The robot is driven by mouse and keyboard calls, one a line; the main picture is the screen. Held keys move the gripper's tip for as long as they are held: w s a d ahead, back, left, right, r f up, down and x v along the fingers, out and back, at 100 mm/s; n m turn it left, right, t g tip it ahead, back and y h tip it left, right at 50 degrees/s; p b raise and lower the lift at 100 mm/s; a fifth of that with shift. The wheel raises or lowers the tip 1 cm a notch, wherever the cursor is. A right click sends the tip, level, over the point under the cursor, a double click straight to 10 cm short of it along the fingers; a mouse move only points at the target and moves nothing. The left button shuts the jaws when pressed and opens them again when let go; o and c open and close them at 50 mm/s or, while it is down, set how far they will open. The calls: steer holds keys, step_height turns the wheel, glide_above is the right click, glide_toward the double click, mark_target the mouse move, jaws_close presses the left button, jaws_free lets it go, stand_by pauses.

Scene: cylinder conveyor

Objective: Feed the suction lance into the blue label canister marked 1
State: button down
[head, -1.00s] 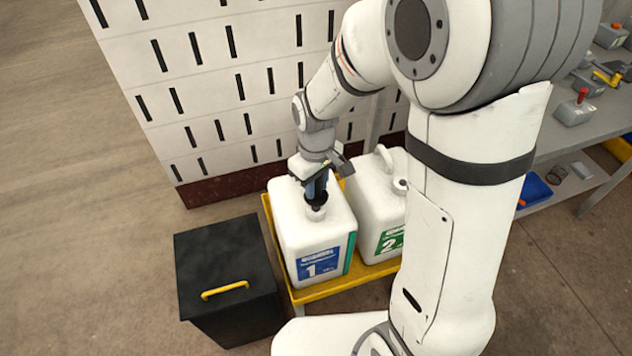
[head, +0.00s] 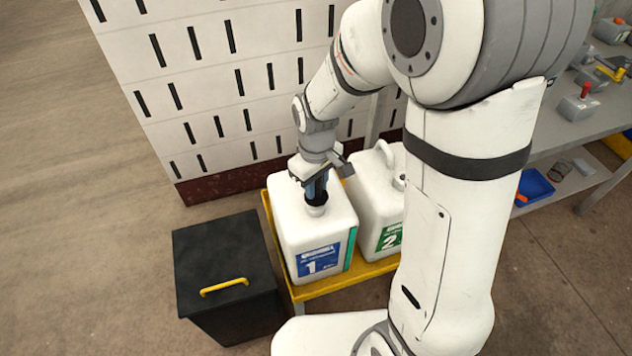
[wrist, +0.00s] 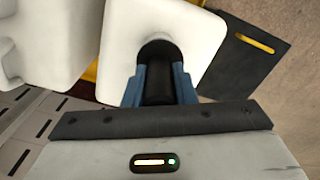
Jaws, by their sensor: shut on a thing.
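The canister marked 1 (head: 310,236), white with a blue label, stands upright at the left of a yellow stand. My gripper (head: 317,190) is directly above its neck, pointing down. In the wrist view the blue fingers of my gripper (wrist: 160,88) are shut on the black suction lance (wrist: 159,78). The black end of the lance (head: 317,199) meets the white neck of canister 1 in the head view. How deep the lance sits inside is hidden by the neck and canister wall.
A second white canister marked 2 (head: 376,195), with a green label, stands close on the right on the yellow stand (head: 345,281). A black box with a yellow handle (head: 222,250) stands at the left. A white slotted wall (head: 205,85) is behind. A grey workbench (head: 575,125) is at the right.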

steer(key=shift+f+b, duration=0.6)
steer(key=shift+f, duration=0.4)
steer(key=shift+f, duration=0.1)
stand_by(0.3)
steer(key=c, duration=1.1)
jaws_free()
step_height(320, 180, up, 8)
steer(key=shift+f+p, duration=0.1)
steer(key=shift+p, duration=0.45)
